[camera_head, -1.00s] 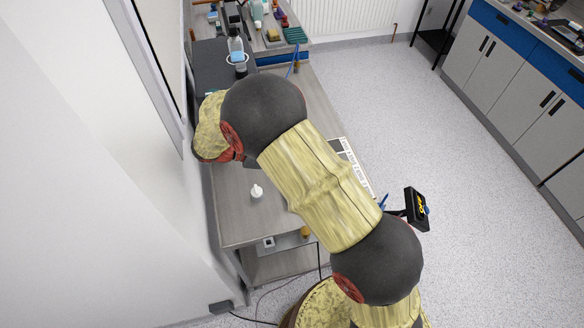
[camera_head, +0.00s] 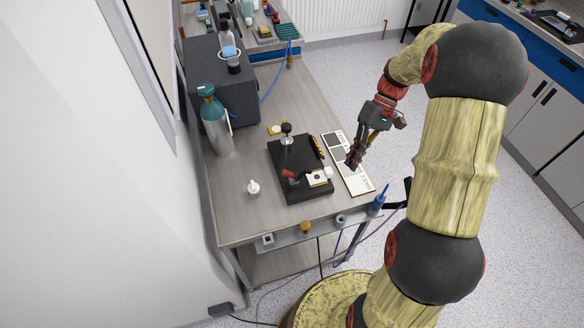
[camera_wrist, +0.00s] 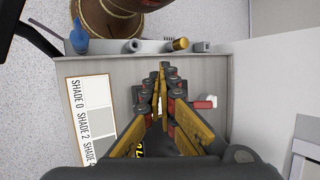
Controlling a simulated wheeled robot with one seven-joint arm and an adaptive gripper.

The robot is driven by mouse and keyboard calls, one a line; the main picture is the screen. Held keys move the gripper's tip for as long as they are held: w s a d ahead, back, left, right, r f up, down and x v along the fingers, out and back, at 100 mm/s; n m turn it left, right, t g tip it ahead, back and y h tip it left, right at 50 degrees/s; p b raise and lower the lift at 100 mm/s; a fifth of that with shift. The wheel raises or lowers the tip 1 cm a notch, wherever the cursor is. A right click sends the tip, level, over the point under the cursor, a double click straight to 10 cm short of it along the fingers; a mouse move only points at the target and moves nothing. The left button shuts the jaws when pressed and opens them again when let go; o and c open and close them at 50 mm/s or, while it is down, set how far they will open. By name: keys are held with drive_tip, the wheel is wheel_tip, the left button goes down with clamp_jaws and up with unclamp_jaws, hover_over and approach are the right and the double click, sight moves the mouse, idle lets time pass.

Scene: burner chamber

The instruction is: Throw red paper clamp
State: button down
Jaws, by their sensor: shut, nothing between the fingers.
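A small red clamp (camera_head: 290,175) sits at the front left of a black platform (camera_head: 285,153) on the grey table, beside a white card (camera_head: 319,178) with a dark spot. A red piece with a white part (camera_wrist: 205,102) shows right of the fingers in the wrist view; it looks like the clamp. My gripper (camera_head: 353,162) points down over the shade chart (camera_head: 363,186), right of the platform and apart from the clamp. In the wrist view its fingers (camera_wrist: 162,68) meet at the tips, shut and empty, and hide much of the platform.
A gas cylinder (camera_head: 216,122) and a dark grey box (camera_head: 239,78) stand at the table's left. A small white bottle (camera_head: 253,188) stands left of the platform. Knobs and a blue handle (camera_head: 377,203) line the front edge. The floor to the right is open.

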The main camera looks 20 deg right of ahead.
drive_tip(key=w+a+r+t+y, duration=0.35)
drive_tip(key=w+a, duration=0.25)
drive_tip(key=w, duration=0.2)
drive_tip(key=b, duration=0.2)
approach(285, 171)
drive_tip(key=shift+m+t+h, duration=0.25)
drive_tip(key=shift+m+h, duration=0.05)
drive_tip(key=shift+h, duration=0.05)
drive_tip(key=x, duration=0.7)
drive_tip(key=shift+s+d+f, duration=0.1)
drive_tip(key=shift+s+d, duration=0.1)
drive_tip(key=shift+s, duration=0.05)
drive_tip(key=shift+a+h, duration=0.65)
drive_tip(key=shift+h, duration=0.05)
drive_tip(key=shift+a+f, duration=0.3)
drive_tip(key=shift+a, duration=0.15)
